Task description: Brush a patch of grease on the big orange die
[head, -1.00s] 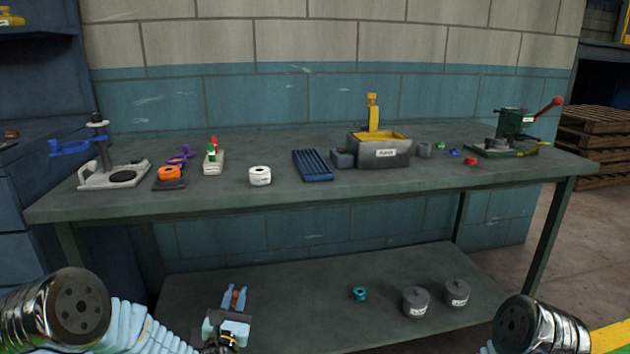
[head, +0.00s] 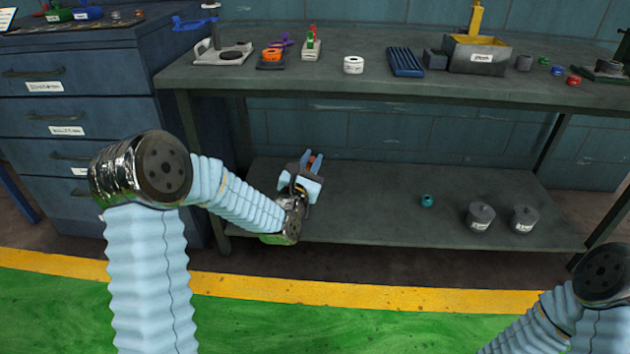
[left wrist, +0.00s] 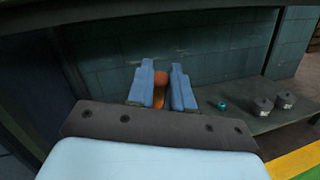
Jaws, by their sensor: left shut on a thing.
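The orange die (head: 272,55) is a thick ring lying on a dark block (head: 271,65) towards the left end of the bench top. My left gripper (head: 311,163) is below bench-top height, in front of or over the lower shelf and well apart from the die. Its blue fingers are shut on a small orange-brown piece (left wrist: 160,78), which also shows between the fingers in the head view (head: 314,162). Most of that piece is hidden, so I cannot tell what it is. My right gripper is out of view. No grease patch can be made out on the die.
The bench top (head: 330,85) holds a white stand (head: 222,57), a white ring (head: 353,65), a blue ribbed tray (head: 406,62) and a grey box (head: 480,57). The lower shelf (head: 375,205) holds a teal ring (head: 427,200) and two grey cylinders. A drawer cabinet (head: 75,125) stands left.

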